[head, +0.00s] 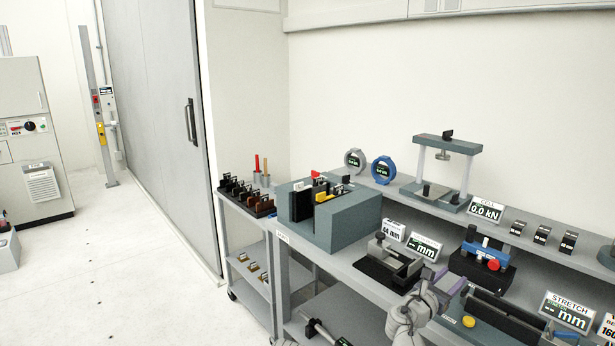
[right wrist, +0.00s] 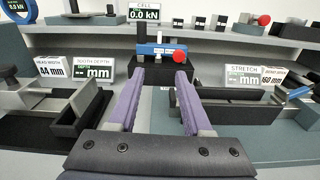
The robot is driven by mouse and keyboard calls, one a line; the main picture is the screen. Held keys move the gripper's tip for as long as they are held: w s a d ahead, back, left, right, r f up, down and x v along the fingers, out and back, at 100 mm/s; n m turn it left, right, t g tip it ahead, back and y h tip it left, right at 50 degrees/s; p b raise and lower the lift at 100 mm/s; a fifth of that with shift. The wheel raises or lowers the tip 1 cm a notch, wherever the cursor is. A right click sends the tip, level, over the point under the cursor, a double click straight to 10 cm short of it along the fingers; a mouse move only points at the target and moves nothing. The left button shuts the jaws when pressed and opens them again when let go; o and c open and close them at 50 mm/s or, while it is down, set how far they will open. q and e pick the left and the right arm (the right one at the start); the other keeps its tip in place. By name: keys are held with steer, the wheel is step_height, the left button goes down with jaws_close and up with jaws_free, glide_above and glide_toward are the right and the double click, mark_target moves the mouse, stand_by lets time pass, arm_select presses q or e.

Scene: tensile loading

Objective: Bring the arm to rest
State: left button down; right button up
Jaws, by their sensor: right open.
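My right gripper (head: 452,290) is over the front part of the grey bench (head: 345,258), with its arm coming up from the bottom edge. In the right wrist view the gripper (right wrist: 155,82) shows two purple fingers spread apart with nothing between them. It points toward a blue fixture with a red knob (right wrist: 162,52), which also stands behind the gripper in the head view (head: 484,256). The fingers appear clear of the fixture. My left gripper is not in view.
A dark vise-like fixture (head: 391,262) stands left of the gripper, and a long dark fixture (head: 505,318) lies to its right. The STRETCH display (head: 568,311) is further right. A press frame (head: 446,165) and CELL display (head: 487,210) are on the raised shelf. Floor at left is open.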

steer(key=shift+s+a+f+m+g+p, duration=0.15)
steer(key=shift+f+m+g+p, duration=0.2)
steer(key=shift+m, duration=0.55)
steer(key=s+a+f+m+g+y+p, duration=0.3)
steer(key=s+a+m, duration=0.3)
steer(key=a, duration=0.4)
steer(key=s+a+f+m+g+y+p, duration=0.3)
steer(key=s+a+m, duration=0.4)
steer(key=a, duration=0.3)
steer(key=s+a+f+m+g+y+p, duration=0.3)
steer(key=s+a+m+g+y+p, duration=0.1)
steer(key=s+a, duration=0.5)
steer(key=m+g+y, duration=0.1)
steer(key=m+y, duration=0.1)
steer(key=m, duration=0.1)
steer(key=shift+a+f+p, duration=0.15)
steer(key=shift+a+p, duration=0.2)
steer(key=shift+a, duration=0.05)
